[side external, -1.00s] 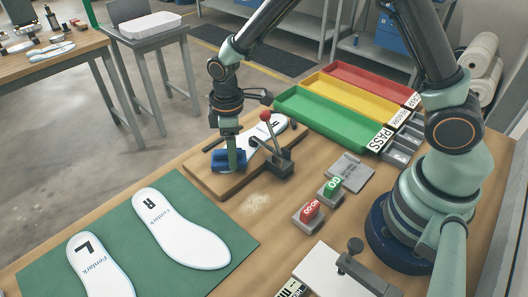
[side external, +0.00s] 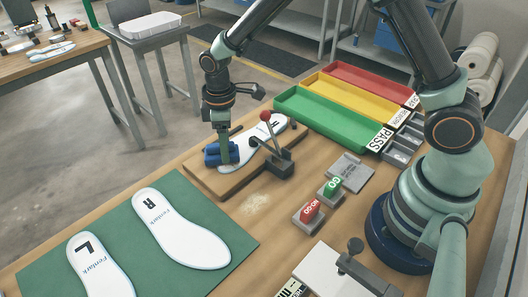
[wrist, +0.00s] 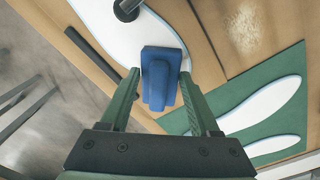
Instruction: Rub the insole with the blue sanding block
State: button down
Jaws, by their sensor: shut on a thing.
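The white insole (side external: 264,131) lies on a wooden board, held by a clamp with a red knob (side external: 265,115). In the wrist view the insole (wrist: 105,28) spreads beneath the block. The blue sanding block (side external: 212,156) is at the insole's near-left end. My gripper (side external: 222,152) is above that end, pointing down. In the wrist view the block (wrist: 161,66) sits between the two green fingers of my gripper (wrist: 160,80), which is shut on it. Whether the block's underside touches the insole is hard to tell.
A green mat (side external: 120,222) in front carries two more insoles (side external: 180,232) marked L and R. Green, yellow and red trays (side external: 335,122) stand behind right. Red and green buttons (side external: 309,211) are to the right of the board. Pale dust (side external: 255,203) lies between board and mat.

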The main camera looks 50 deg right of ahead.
jog(key=s, duration=0.4)
jog(key=shift+s+r, duration=0.15)
jog(key=shift+r, duration=0.45)
notch_tip(320, 180, up, 6)
jog(key=shift+r, duration=0.2)
jog(key=shift+f, duration=0.1)
dwell(0.3)
jog(key=shift+s+a+f+t, duration=0.15)
jog(key=shift+s+f+t, duration=0.15)
jog(key=shift+s+t, duration=0.25)
